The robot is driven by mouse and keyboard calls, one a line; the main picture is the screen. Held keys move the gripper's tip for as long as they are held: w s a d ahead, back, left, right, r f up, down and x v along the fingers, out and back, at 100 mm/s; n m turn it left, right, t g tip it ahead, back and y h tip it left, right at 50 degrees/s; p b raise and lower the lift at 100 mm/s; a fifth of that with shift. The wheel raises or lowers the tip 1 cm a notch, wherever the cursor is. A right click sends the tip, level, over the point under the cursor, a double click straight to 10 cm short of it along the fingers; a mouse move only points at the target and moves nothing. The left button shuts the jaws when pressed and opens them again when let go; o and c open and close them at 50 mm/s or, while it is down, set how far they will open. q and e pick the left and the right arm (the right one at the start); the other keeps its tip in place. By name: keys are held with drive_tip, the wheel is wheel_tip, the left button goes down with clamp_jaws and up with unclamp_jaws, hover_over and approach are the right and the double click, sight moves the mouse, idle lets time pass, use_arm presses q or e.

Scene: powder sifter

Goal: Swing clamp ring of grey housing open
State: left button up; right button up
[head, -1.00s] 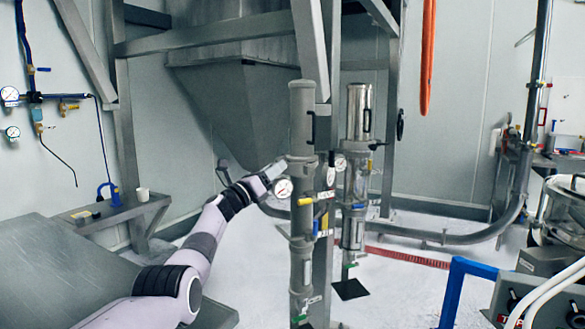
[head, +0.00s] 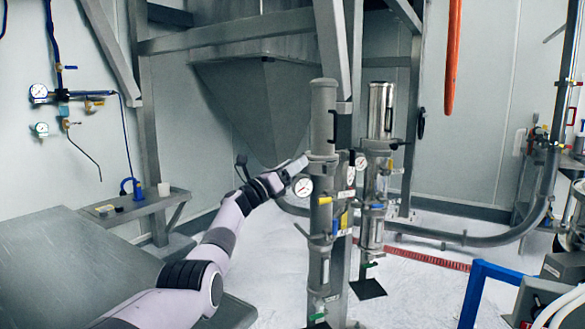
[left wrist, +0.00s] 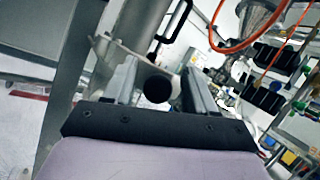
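The grey housing (head: 323,112) is an upright matte cylinder with a black side handle, left of a shinier steel one in the head view. Its clamp ring (head: 325,156) is a narrow band at its lower end, partly hidden by my gripper. My left gripper (head: 298,165) reaches in from the left at the ring's height. In the left wrist view its two fingers (left wrist: 158,85) stand apart, with a round black knob (left wrist: 157,88) between them and gaps at both sides. A pale band, likely the ring, shows behind the knob. My right gripper is not in view.
A pressure gauge (head: 303,187) sits just below my left gripper. The shiny steel cylinder (head: 382,108) stands close at the right. A steel table (head: 75,265) fills the lower left. A blue frame (head: 478,290) stands at the lower right.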

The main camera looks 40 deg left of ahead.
use_arm(q)
drive_tip(key=shift+f, duration=0.15)
drive_tip(key=v, duration=0.7)
idle(0.4)
drive_tip(key=shift+s, duration=0.1)
idle(0.5)
